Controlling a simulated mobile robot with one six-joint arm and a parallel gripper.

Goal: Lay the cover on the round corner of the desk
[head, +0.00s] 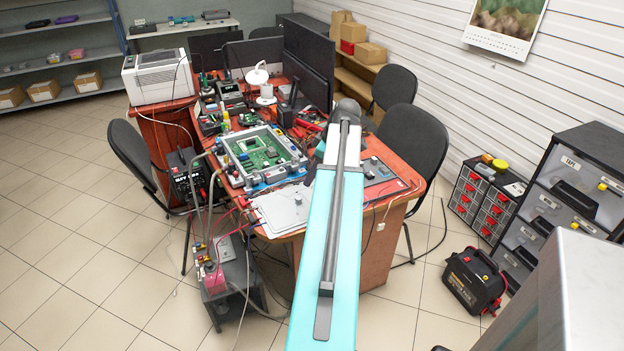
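A light grey flat plate with a small knob (285,209) lies at the near left edge of the red-brown desk (392,150); it looks like the cover. A darker grey panel with a knob (376,170) lies farther right on the desk top, partly behind my arm. The desk's rounded corner (416,184) shows at the right of my arm, with thin wires near it. An open housing with a green circuit board (262,153) stands left of my arm. My turquoise arm reaches up over the desk's near side. My gripper is hidden behind the arm.
Cables and hoses hang from the desk's left side to a grey unit with a pink container (214,278) on the floor. Chairs (412,140) stand close behind and left (136,152). A black case (473,281) and drawer cabinets (486,200) stand right. The left floor is clear.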

